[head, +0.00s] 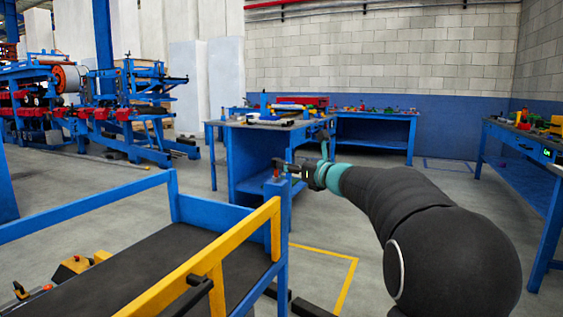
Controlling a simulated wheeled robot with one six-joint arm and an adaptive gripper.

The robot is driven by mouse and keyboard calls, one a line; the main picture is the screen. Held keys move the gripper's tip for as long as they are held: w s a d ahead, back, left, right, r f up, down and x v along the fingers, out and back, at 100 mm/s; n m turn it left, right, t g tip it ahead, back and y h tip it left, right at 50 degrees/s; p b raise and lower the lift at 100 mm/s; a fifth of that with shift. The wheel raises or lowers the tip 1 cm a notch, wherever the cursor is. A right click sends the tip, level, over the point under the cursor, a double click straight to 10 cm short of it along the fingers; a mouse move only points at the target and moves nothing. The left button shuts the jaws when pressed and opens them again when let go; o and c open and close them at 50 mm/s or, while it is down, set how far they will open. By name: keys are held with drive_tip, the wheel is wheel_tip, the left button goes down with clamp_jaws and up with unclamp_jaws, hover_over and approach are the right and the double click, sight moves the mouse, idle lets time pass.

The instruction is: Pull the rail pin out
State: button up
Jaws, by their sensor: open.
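A small red pin head (276,174), which looks like the rail pin, stands at the top of a blue corner post (284,222) on the blue cart. The yellow rail (205,264) runs along the near side of the cart up to that post. My gripper (283,169) is open, with its dark fingers pointing left at about the height of the pin head. In the picture they are right by the pin head; I cannot tell whether they touch it. The pin's shaft is hidden in the post.
The cart has a dark deck (130,268) with a yellow-and-black object (72,268) at its left. A blue workbench (262,150) stands behind my gripper, another table (520,135) at the right. Blue machinery (120,105) fills the back left. Grey floor lies open between.

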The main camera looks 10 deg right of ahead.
drive_tip(key=shift+v, duration=2.35)
drive_tip(key=s+a+f+n+g+h, duration=0.1)
drive_tip(key=s+a+f+n+g, duration=0.25)
drive_tip(key=s+f+n, duration=0.5)
drive_tip(key=s+a+f+n+g+h, duration=0.1)
drive_tip(key=s+a+f+n+g, duration=0.1)
drive_tip(key=s+f+n+g, duration=0.5)
drive_tip(key=s+f+n+h, duration=0.3)
drive_tip(key=s+n, duration=0.4)
drive_tip(key=s, duration=0.6)
drive_tip(key=s+f+n+h, duration=0.3)
drive_tip(key=s+n, duration=0.5)
drive_tip(key=s, duration=0.5)
drive_tip(key=shift+s+f, duration=0.35)
drive_tip(key=shift+f, duration=0.5)
